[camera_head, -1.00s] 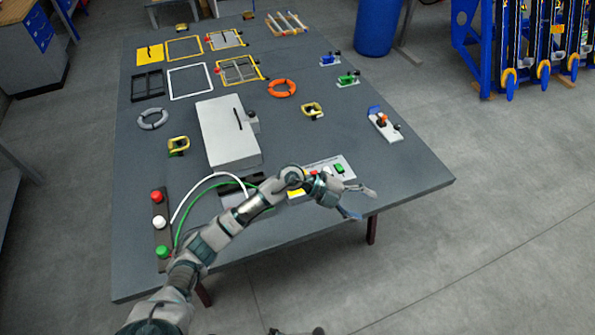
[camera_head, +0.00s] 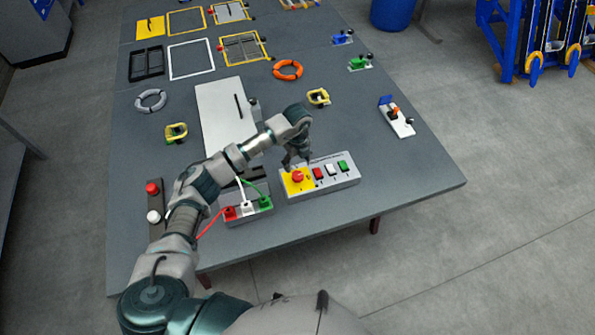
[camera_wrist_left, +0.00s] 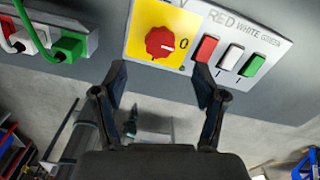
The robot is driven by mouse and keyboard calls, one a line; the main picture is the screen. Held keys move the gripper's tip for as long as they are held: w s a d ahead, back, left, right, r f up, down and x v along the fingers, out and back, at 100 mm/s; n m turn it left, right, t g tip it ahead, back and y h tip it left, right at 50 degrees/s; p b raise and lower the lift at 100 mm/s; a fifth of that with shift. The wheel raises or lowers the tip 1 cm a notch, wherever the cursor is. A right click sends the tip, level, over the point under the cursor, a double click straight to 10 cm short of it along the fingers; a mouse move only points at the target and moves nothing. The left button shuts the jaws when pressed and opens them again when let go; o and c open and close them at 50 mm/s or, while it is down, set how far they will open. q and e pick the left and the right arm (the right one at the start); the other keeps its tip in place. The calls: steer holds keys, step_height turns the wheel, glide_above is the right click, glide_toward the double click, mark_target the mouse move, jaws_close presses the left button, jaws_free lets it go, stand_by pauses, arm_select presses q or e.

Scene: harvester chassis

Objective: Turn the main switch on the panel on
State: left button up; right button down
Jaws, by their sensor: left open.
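The control panel (camera_head: 335,188) is a light grey box near the table's front edge. Its main switch (camera_head: 298,177) is a red rotary knob on a yellow plate at the panel's left end. In the left wrist view the red knob (camera_wrist_left: 160,42) shows a white mark pointing right toward a "0". Red, white and green rocker switches (camera_wrist_left: 229,54) sit to its right. My left gripper (camera_head: 296,162) is just behind and above the knob in the head view. In the wrist view its open, empty fingers (camera_wrist_left: 158,82) frame the area below the knob, apart from it. My right gripper does not show.
A socket box (camera_head: 247,209) with red, white and green plugs sits left of the panel, with cables running from it. A white box (camera_head: 225,115) stands behind my left arm. Rings, frames and small clamps lie farther back. The table's right side is mostly clear.

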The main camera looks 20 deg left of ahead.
mark_target(297, 175)
arm_select(q)
step_height(297, 175, down, 6)
steer(key=shift+d+f+p, duration=0.1)
steer(key=shift+f+p, duration=0.05)
steer(key=shift+p, duration=0.25)
steer(key=shift+s+f, duration=0.1)
steer(key=shift+f, duration=0.6)
steer(key=c, duration=1.1)
steer(key=shift+c, duration=0.2)
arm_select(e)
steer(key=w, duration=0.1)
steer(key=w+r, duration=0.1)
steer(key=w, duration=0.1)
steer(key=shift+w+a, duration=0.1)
